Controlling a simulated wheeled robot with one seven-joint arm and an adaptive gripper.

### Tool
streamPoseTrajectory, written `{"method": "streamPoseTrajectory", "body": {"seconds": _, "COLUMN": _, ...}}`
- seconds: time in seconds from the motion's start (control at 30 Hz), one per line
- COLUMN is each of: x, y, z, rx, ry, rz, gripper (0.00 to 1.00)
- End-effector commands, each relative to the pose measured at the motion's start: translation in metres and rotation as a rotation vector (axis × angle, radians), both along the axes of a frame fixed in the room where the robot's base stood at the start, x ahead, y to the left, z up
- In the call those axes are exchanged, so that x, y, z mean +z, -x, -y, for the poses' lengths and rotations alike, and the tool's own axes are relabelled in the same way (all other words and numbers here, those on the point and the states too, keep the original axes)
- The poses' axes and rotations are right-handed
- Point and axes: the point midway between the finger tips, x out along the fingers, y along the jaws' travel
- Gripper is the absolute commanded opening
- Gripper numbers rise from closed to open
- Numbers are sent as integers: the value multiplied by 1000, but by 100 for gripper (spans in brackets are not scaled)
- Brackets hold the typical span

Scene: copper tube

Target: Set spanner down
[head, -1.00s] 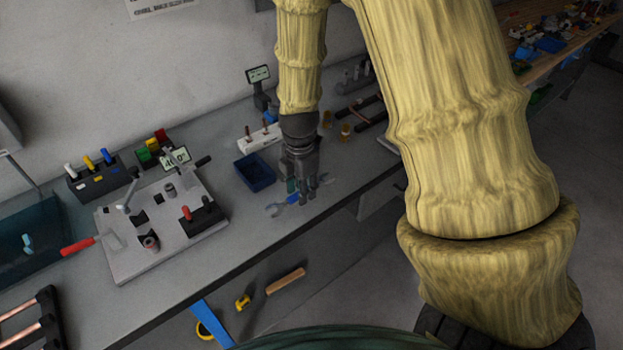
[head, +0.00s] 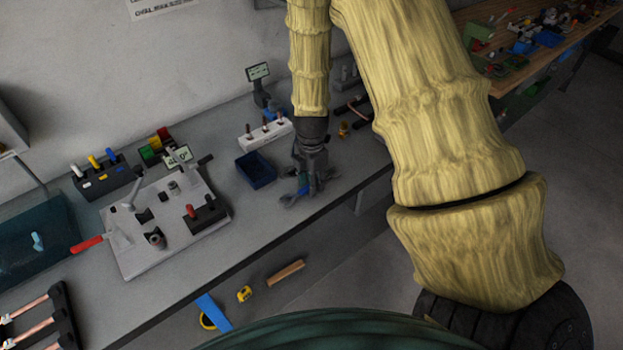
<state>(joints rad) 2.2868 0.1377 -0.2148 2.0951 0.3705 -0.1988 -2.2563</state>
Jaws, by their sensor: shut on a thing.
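The spanner (head: 288,200) shows as a grey jaw end sticking out to the left of my gripper, with a bit of blue beside the fingers. My gripper (head: 313,188) points down at the bench near its front edge and is shut on the spanner. The fingers hide the spanner's middle. I cannot tell whether the spanner touches the grey bench (head: 240,215) or is just above it.
A dark blue bin (head: 257,171) stands just left of my gripper, with a white peg block (head: 265,133) behind it. A fixture plate (head: 165,223) with a red-handled lever lies further left. Bare bench lies between the plate and the gripper.

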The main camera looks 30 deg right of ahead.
Motion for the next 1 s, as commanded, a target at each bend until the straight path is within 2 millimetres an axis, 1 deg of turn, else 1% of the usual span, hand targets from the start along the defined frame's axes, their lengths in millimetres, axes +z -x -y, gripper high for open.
{"method": "streamPoseTrajectory", "body": {"seconds": 0.37, "x": -4, "y": 0, "z": 0, "rx": 0, "ry": 0, "rz": 1, "gripper": 8}}
{"method": "streamPoseTrajectory", "body": {"seconds": 0.4, "x": -3, "y": 0, "z": 0, "rx": 0, "ry": 0, "rz": 1, "gripper": 43}}
{"method": "streamPoseTrajectory", "body": {"seconds": 0.47, "x": -2, "y": 0, "z": 0, "rx": 0, "ry": 0, "rz": 1, "gripper": 54}}
{"method": "streamPoseTrajectory", "body": {"seconds": 0.5, "x": -2, "y": 0, "z": 0, "rx": 0, "ry": 0, "rz": 1, "gripper": 57}}
{"method": "streamPoseTrajectory", "body": {"seconds": 0.77, "x": -2, "y": 0, "z": 0, "rx": 0, "ry": 0, "rz": 1, "gripper": 57}}
{"method": "streamPoseTrajectory", "body": {"seconds": 1.0, "x": 6, "y": -1, "z": 0, "rx": 1, "ry": 0, "rz": 4, "gripper": 57}}
